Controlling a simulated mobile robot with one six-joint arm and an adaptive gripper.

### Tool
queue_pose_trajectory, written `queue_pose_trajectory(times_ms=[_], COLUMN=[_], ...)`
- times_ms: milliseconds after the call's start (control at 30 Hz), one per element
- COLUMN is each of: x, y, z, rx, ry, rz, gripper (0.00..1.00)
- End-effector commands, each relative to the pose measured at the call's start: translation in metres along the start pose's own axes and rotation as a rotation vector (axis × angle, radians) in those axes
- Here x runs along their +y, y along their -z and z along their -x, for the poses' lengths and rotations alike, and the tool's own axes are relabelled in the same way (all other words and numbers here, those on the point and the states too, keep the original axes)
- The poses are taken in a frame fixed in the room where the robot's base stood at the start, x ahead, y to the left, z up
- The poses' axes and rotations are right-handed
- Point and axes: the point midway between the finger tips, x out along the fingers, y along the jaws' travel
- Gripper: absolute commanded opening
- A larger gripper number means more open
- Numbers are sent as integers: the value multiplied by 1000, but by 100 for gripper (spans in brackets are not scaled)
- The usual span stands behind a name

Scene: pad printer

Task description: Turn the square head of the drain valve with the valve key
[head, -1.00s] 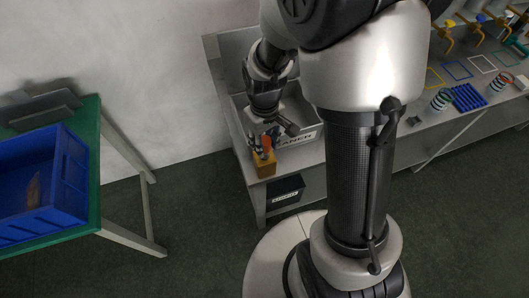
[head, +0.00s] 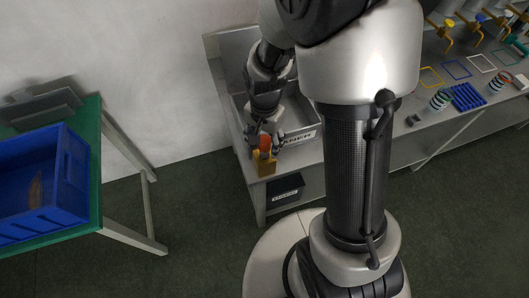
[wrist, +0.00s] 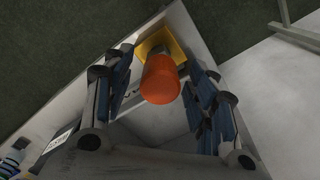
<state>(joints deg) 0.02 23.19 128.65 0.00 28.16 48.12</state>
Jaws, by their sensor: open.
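An orange handle (head: 265,142), seemingly that of the valve key, stands upright at a yellow block (head: 266,165) on the left front corner of the bench. In the wrist view the orange handle (wrist: 160,79) points toward the camera, with the yellow block (wrist: 153,43) behind it. My gripper (head: 263,146) is open above the block. In the wrist view my gripper (wrist: 167,68) has one dark finger on each side of the handle, with visible gaps. The key's lower end is hidden. I cannot make out the drain valve's square head.
A labelled grey bin (head: 308,130) stands right behind the block. A black labelled box (head: 286,191) is below the bench top. A blue crate (head: 72,190) rests on a green table (head: 95,150) at left. Coloured frames, a blue rack (head: 470,97) and yellow brackets are farther right.

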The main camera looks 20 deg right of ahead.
Motion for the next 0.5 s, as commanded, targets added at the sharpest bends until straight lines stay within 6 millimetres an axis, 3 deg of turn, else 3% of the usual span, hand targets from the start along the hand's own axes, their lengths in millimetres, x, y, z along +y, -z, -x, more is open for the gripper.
queue_pose_trajectory(times_ms=[267, 500], x=[0, -1], y=[0, 1], z=[2, 37], rx=[1, 5], ry=[1, 6], rz=[1, 1], gripper=[53, 53])
